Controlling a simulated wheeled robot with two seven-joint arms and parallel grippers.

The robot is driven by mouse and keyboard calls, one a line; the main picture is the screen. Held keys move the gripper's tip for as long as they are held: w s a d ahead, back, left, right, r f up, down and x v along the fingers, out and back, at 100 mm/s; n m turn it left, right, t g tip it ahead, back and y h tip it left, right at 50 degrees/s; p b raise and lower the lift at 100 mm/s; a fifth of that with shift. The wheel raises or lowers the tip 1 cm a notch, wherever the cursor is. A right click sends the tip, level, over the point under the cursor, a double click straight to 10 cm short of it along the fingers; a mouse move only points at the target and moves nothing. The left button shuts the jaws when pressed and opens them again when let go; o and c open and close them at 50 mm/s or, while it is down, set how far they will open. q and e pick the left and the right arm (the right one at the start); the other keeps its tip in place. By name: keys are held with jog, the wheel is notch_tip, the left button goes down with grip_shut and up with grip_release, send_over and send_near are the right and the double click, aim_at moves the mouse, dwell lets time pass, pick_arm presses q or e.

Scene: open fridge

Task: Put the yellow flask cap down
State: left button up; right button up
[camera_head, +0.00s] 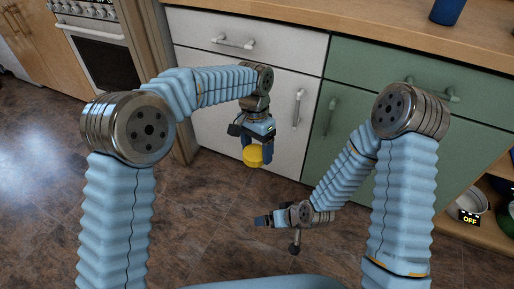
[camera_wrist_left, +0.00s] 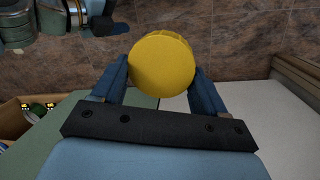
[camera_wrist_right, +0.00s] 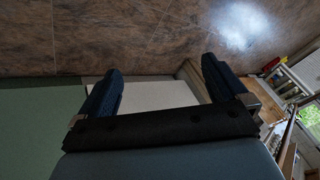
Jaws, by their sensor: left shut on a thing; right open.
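The yellow flask cap (camera_head: 253,156) is a short round yellow cap. My left gripper (camera_head: 257,150) is shut on it and holds it in the air in front of the white cabinet door. In the left wrist view the cap (camera_wrist_left: 162,64) sits between the two blue fingers of the left gripper (camera_wrist_left: 161,80). My right gripper (camera_head: 262,221) is lower, to the right of the cap, over the floor. In the right wrist view the right gripper (camera_wrist_right: 160,85) has its fingers apart with nothing between them. The flask itself is not identifiable in these views.
White (camera_head: 230,95) and green (camera_head: 400,125) cabinets stand ahead under a wooden countertop (camera_head: 300,12). A blue object (camera_head: 447,11) stands on the countertop at the right. An oven (camera_head: 100,50) is at the left. An open shelf (camera_head: 485,195) is at the lower right. Brown floor (camera_head: 215,220) lies bare below.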

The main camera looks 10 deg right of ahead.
pick_arm(q)
jog(key=s+a+f+n, duration=0.2)
jog(key=a+f+n, duration=0.1)
jog(key=a, duration=0.5)
jog(key=s+a+f+n+h, duration=0.1)
jog(key=a+f+n, duration=0.2)
jog(key=a, duration=0.6)
jog(key=s+a+f+n, duration=0.2)
jog(key=a+f+n, duration=0.2)
jog(key=a, duration=0.5)
jog(key=shift+s+f+t, duration=0.3)
jog(key=shift+f+t, duration=0.1)
jog(key=shift+f, duration=0.35)
pick_arm(e)
jog(key=s+f+m+g, duration=0.2)
jog(key=s+f+g, duration=0.2)
jog(key=s+f, duration=0.2)
jog(key=s, duration=0.2)
jog(key=shift+s+d+m+h, duration=0.3)
jog(key=shift+s+m, duration=0.1)
